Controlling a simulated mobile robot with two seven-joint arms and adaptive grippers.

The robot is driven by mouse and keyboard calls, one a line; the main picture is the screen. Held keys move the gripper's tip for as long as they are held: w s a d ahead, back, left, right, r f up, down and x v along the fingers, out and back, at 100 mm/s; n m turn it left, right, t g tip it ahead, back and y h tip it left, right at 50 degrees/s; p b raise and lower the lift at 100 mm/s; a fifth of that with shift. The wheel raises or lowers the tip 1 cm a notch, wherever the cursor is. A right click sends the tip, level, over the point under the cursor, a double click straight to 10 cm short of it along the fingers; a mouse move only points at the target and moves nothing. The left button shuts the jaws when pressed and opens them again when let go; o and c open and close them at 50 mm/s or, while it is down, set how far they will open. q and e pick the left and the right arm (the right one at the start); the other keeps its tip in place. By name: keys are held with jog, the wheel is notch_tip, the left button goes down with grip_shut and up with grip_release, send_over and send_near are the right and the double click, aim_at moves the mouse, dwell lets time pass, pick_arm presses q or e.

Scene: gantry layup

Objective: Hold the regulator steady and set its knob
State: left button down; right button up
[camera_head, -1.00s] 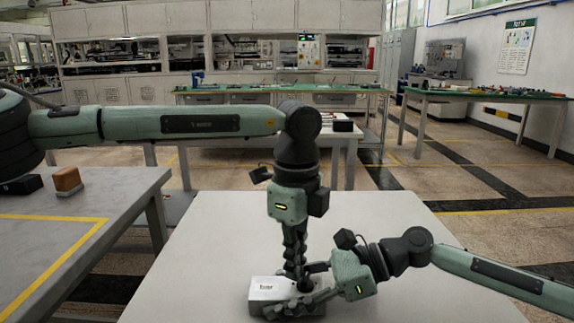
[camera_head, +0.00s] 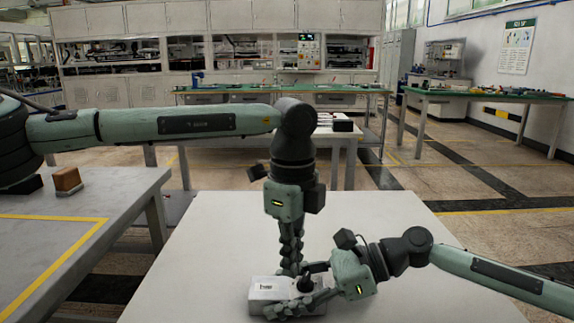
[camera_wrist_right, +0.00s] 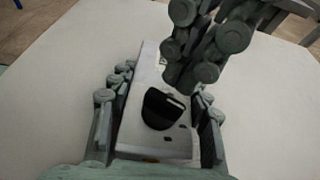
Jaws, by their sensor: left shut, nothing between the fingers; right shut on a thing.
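The regulator, a white box (camera_head: 266,291) with a small dark label, lies on the pale table at the lower centre. Its black knob (camera_head: 305,285) is on top, partly hidden in the head view by my right gripper. In the right wrist view the knob (camera_wrist_right: 162,110) shows clearly as a dark rounded shape on the white top. My right gripper (camera_head: 298,298) is shut on the regulator, with fingers along both long sides. My left gripper (camera_head: 291,270) points down, shut and empty, just behind the knob. In the right wrist view its fingertips (camera_wrist_right: 186,82) look close to the knob; contact is unclear.
The pale table (camera_head: 200,260) is otherwise clear around the regulator. A grey bench (camera_head: 115,200) at the left holds a brown block (camera_head: 66,179) and a dark item. Green-topped benches and shelving stand well behind.

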aim_at(292, 282)
pick_arm(q)
jog(key=shift+r, duration=2.9)
pick_arm(e)
jog(key=o, duration=1.5)
jog(key=shift+d, duration=0.1)
